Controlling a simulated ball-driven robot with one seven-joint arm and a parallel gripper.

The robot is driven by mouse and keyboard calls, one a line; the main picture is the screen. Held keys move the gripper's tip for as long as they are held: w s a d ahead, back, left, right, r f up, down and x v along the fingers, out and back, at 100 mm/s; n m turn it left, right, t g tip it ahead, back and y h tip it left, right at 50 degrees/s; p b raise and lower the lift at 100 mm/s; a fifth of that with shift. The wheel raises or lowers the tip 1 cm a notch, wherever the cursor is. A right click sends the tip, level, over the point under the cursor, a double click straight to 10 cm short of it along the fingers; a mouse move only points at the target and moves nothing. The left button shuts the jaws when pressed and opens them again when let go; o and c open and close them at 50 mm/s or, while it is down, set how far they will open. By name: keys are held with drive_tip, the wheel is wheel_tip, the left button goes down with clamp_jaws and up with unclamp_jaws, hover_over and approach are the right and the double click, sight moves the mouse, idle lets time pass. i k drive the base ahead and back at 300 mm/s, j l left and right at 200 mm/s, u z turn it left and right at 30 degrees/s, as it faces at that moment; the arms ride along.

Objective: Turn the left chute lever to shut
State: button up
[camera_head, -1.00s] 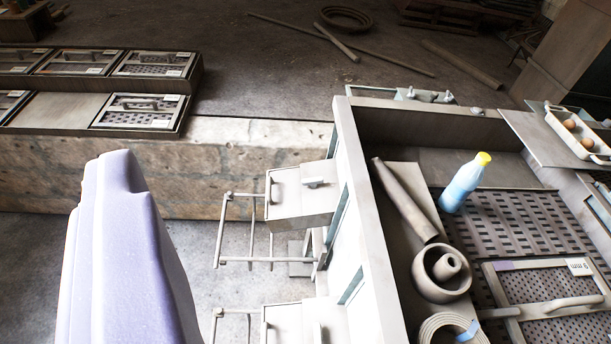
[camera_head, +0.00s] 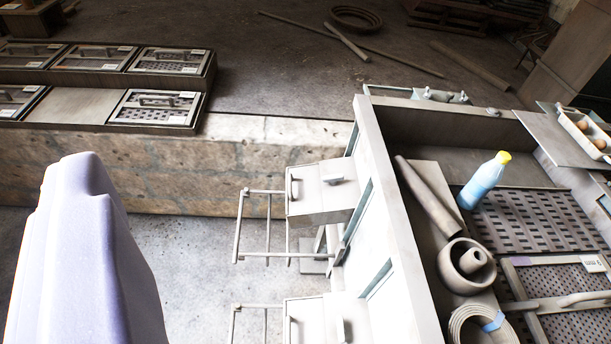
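Two pale grey chute boxes stick out from the left side of the long machine, one behind the other. The far chute box (camera_head: 318,205) carries a small raised lever (camera_head: 340,180) on its top and an upright bar at its left edge. The near chute box (camera_head: 308,318) has a similar lever (camera_head: 341,331), cut by the bottom edge. I cannot tell which is the left chute, or whether either is open or shut. My gripper's fingers are out of view, and nothing of mine touches a lever.
Thin rail frames (camera_head: 268,258) project left of the boxes. A low stone wall (camera_head: 250,170) runs behind. In the machine's tray are a blue bottle with a yellow cap (camera_head: 483,182), a pipe (camera_head: 425,198) and rings (camera_head: 466,268). Open floor (camera_head: 190,265) lies left of the chutes.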

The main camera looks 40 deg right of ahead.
sight(334, 178)
drive_tip(key=i+j+u, duration=0.4)
drive_tip(key=j, duration=0.25)
drive_tip(key=i+j+u, duration=0.45)
drive_tip(key=i+j+z, duration=0.1)
drive_tip(key=i+z, duration=0.4)
drive_tip(key=i+j+z, duration=0.2)
drive_tip(key=z, duration=0.3)
drive_tip(key=i+l+z, duration=0.15)
drive_tip(key=z, duration=0.3)
drive_tip(key=i+z, duration=0.3)
drive_tip(key=z, duration=0.15)
drive_tip(key=i+z, duration=0.25)
drive_tip(key=z, duration=0.2)
drive_tip(key=i+l, duration=0.2)
drive_tip(key=i, duration=0.2)
drive_tip(key=i+l+z, duration=0.1)
drive_tip(key=i, duration=0.3)
